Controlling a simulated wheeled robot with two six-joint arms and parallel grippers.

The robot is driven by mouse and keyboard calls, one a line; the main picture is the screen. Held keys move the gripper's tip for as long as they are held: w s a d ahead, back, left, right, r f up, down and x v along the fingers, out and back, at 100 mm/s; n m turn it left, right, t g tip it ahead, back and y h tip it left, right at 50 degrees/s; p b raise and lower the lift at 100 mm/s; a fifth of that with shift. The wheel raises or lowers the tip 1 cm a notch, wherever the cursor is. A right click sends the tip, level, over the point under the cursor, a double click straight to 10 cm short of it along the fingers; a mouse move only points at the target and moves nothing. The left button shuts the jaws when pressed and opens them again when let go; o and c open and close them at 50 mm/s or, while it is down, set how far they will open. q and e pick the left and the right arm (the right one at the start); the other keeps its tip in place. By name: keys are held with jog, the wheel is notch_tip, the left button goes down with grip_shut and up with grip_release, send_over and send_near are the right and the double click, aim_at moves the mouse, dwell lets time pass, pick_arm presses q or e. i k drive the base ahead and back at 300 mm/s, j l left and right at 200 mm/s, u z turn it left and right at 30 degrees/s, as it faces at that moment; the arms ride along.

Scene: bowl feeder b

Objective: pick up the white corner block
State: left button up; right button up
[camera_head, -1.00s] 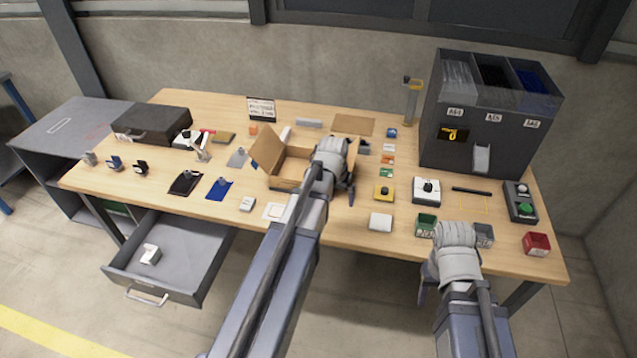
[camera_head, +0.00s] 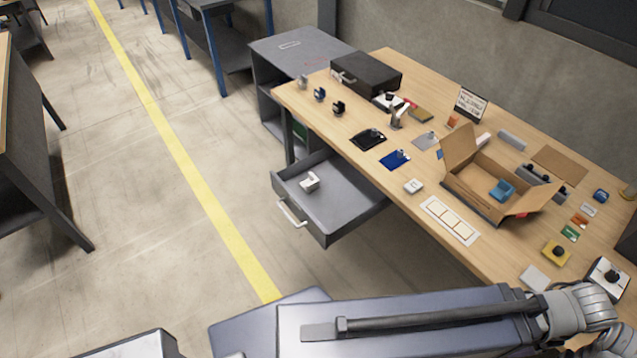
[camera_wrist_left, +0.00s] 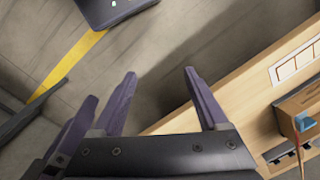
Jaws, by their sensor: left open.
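A small white block (camera_head: 311,181) with an upright part, which looks like the corner block, lies in the open grey drawer (camera_head: 345,205) below the table's left end. In the wrist view my left gripper (camera_wrist_left: 159,73) is open, with nothing between its fingers. It is over floor beside the table's front edge. In the head view an arm of mine crosses the bottom to the right, far from the drawer; its fingers are not clear there. The white block is not seen in the wrist view. My right gripper is not in view.
The drawer's handle (camera_head: 292,213) faces the open floor. On the table (camera_head: 395,205) are an open cardboard box (camera_head: 470,190), a white card with square frames (camera_head: 450,220), a smaller white block (camera_head: 413,187) and a dark case (camera_head: 366,75). The floor left of the drawer is clear.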

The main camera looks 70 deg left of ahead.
aim_at(309, 185)
jog(key=i, duration=0.5)
jog(key=u, duration=2.65)
